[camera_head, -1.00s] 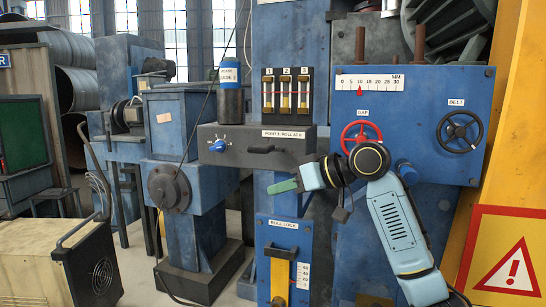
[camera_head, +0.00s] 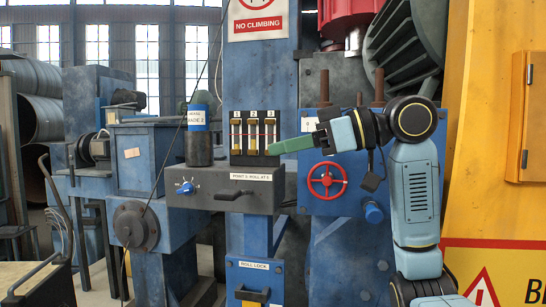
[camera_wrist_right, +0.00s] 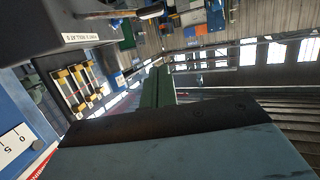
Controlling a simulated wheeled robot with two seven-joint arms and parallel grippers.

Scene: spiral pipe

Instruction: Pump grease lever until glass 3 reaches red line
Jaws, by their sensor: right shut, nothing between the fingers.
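The panel of three sight glasses (camera_head: 253,158) is on the blue column, with a thin red line across it. Yellow grease shows in the glasses, but exact levels are too small to read. Glass 3 (camera_head: 270,135) is the rightmost. The panel also shows at the left in the right wrist view (camera_wrist_right: 66,92). The dark grease lever (camera_head: 230,195) sticks out of the front of the grey box below the panel. My right gripper (camera_head: 272,149) has green fingers, shut and empty, beside the panel's lower right, above and right of the lever. My left gripper is not in view.
A dark cylinder with a blue label (camera_head: 199,148) stands on the grey box (camera_head: 178,199), which has a blue knob (camera_head: 186,187). A red handwheel (camera_head: 327,180) is just right of and below my right gripper. A yellow cabinet (camera_head: 500,150) is at the far right.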

